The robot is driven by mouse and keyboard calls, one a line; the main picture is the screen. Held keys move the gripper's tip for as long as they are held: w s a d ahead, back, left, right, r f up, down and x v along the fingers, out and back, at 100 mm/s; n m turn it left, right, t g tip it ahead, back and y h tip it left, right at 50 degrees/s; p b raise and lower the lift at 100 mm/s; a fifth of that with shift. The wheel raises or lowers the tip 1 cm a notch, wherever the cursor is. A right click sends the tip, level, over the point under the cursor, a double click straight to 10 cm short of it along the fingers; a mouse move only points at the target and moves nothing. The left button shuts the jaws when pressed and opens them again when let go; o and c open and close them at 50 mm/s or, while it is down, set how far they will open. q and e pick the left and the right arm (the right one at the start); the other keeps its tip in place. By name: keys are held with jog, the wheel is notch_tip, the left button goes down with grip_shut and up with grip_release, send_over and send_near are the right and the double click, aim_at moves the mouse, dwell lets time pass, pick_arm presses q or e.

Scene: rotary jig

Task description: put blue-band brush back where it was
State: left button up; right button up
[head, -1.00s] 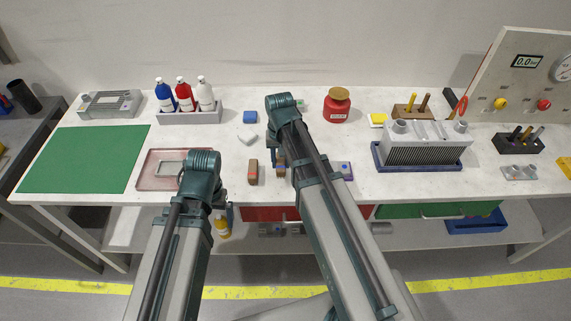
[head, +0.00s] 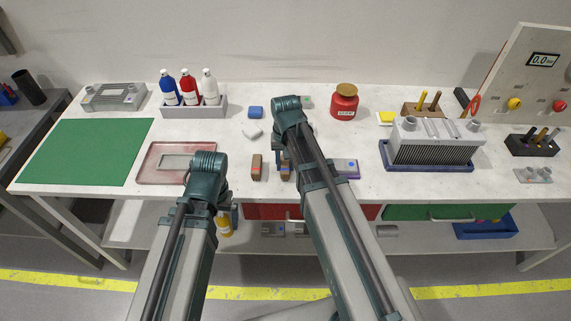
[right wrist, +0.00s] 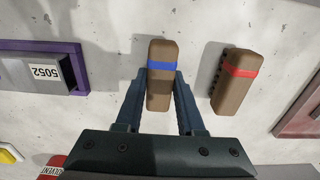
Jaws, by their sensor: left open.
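The blue-band brush (right wrist: 161,86), brown with a blue stripe, is between the two fingers of my right gripper (right wrist: 161,78) in the right wrist view. The fingertips appear to touch both its sides, so the gripper looks shut on it. In the head view the brush (head: 285,169) is partly hidden by my right arm. It is at the table's front part; any gap below it cannot be made out. The red-band brush (right wrist: 233,80) lies beside it, apart from the fingers. My left gripper (head: 224,192) is open near the front edge, mostly hidden by its wrist.
A purple-edged holder labelled 5052 (right wrist: 40,62) lies on the other side of the blue-band brush. A reddish tray (head: 148,174) is near my left wrist. A red can (head: 344,104), blue block (head: 255,112) and bottle rack (head: 195,112) stand farther back.

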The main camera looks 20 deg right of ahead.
aim_at(285, 163)
jog(key=o, duration=0.4)
jog(key=shift+r, duration=0.1)
notch_tip(285, 163, up, 12)
jog(key=p, duration=1.3)
jog(key=s+a+n, duration=0.2)
jog(key=s+a, duration=0.1)
jog(key=s, duration=0.2)
jog(key=s+a+n, duration=0.2)
jog(key=s+a, duration=0.2)
jog(key=s+a+n+h, duration=0.1)
jog(key=s+a+n, duration=0.2)
jog(key=s, duration=0.2)
jog(key=shift+s+a+r+b, duration=0.15)
jog(key=shift+s+a+b, duration=0.15)
jog(key=shift+f+b, duration=0.6)
